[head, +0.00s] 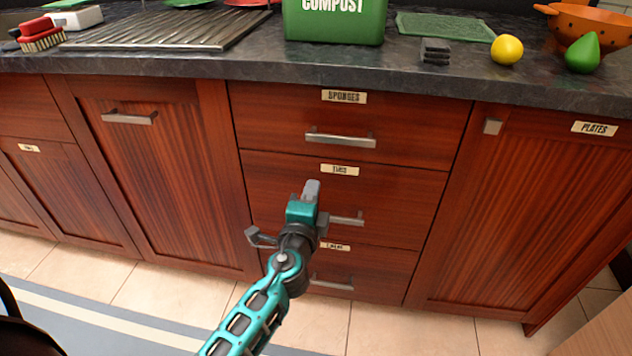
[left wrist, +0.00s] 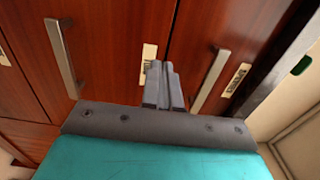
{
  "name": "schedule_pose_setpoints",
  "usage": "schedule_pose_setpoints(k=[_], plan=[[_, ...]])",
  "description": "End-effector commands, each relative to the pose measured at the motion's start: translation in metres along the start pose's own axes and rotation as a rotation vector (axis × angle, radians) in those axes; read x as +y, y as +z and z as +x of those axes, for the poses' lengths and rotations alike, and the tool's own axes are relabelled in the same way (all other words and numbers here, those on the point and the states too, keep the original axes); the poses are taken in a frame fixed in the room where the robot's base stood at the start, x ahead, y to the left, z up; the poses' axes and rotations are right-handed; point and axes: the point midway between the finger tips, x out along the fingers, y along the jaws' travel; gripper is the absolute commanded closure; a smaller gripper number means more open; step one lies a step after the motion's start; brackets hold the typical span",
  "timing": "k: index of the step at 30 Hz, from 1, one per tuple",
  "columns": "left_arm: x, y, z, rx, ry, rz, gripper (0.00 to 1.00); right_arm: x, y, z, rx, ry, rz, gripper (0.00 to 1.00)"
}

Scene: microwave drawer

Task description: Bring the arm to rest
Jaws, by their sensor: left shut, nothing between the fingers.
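My left gripper (head: 311,190) is shut and empty. In the head view it is in front of the middle drawer (head: 405,200) of a red-brown wooden stack, and it covers part of that drawer's handle (head: 346,219). In the left wrist view its grey fingers (left wrist: 162,85) are together, with cabinet fronts and two bar handles behind them. I cannot tell the exact gap between the fingers and the drawer front. My right gripper is in neither view.
The drawers in the stack look closed. A dark counter (head: 200,66) runs above, holding a green compost bin (head: 335,22), a metal drainer (head: 165,30), a lemon (head: 507,49), a pear (head: 583,53) and an orange colander (head: 590,22).

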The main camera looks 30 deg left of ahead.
Motion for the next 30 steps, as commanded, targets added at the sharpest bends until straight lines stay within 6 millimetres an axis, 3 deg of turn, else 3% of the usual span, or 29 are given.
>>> schedule_pose_setpoints(k=[3, 9, 21, 26, 30], plan=[[0.002, 0.0, -0.027, 0.001, 0.002, -0.001, 1.0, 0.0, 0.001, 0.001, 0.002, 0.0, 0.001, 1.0], [0.001, 0.0, -0.056, 0.0, 0.001, 0.0, 1.0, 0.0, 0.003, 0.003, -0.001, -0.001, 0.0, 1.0], [0.002, 0.0, -0.069, 0.001, 0.008, -0.019, 1.0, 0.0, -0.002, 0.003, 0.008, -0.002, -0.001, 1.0], [0.016, 0.003, -0.08, 0.003, 0.085, -0.182, 1.0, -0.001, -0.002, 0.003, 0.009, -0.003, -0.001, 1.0], [0.038, 0.001, -0.1, 0.005, 0.22, -0.44, 1.0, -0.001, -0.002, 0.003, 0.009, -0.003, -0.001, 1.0]])
